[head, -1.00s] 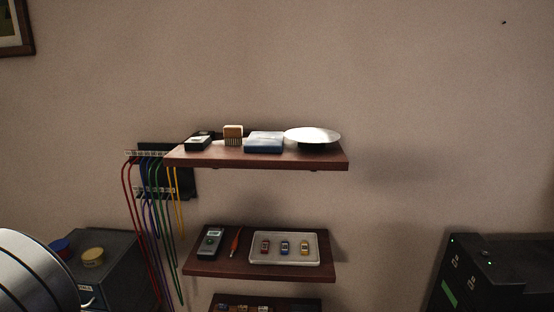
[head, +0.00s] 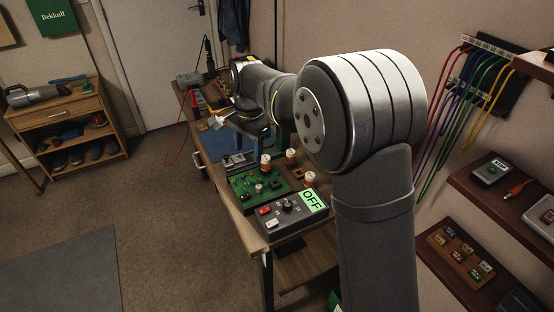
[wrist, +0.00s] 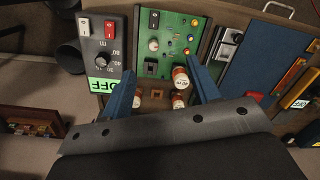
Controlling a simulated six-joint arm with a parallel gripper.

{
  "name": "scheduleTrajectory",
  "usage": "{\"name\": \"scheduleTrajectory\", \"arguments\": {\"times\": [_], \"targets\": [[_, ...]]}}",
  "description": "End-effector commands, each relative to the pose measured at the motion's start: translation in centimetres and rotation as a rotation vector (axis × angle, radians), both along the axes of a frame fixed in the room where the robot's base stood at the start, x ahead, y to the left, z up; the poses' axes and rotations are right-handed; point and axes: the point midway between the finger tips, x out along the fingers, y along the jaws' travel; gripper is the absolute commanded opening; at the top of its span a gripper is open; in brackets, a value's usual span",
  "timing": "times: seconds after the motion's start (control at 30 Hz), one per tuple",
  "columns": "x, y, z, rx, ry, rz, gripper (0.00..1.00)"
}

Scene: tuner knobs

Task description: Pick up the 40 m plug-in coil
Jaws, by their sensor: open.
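In the head view, several white-and-orange coils stand on the bench: one at the back edge of the green circuit board (head: 266,161), one behind it to the right (head: 291,156), and one near the OFF sign (head: 310,178). Their labels are too small to read, so I cannot tell which is the 40 m coil. In the wrist view, coils show between the fingers, one upper right (wrist: 180,77), one below it (wrist: 178,101), and one beside the left finger (wrist: 137,101). My gripper (wrist: 162,72) is open with blue fingers, holding nothing.
A grey control box (head: 283,210) with switches and a green OFF sign (head: 314,200) sits at the bench's near end. A square brown socket (wrist: 157,94) lies between the coils. Wall shelves (head: 500,205) and hanging cables (head: 480,85) are at the right.

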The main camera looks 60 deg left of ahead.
Motion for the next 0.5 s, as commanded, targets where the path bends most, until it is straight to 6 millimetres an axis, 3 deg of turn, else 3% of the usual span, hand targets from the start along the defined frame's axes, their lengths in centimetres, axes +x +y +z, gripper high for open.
{"name": "scheduleTrajectory", "arguments": {"times": [0.3, 0.5], "targets": [[4.7, 4.0, 2.4, 0.013, -0.049, 0.586, 0.56], [6.9, 5.3, 3.5, 0.010, -0.066, 0.865, 0.56]]}}
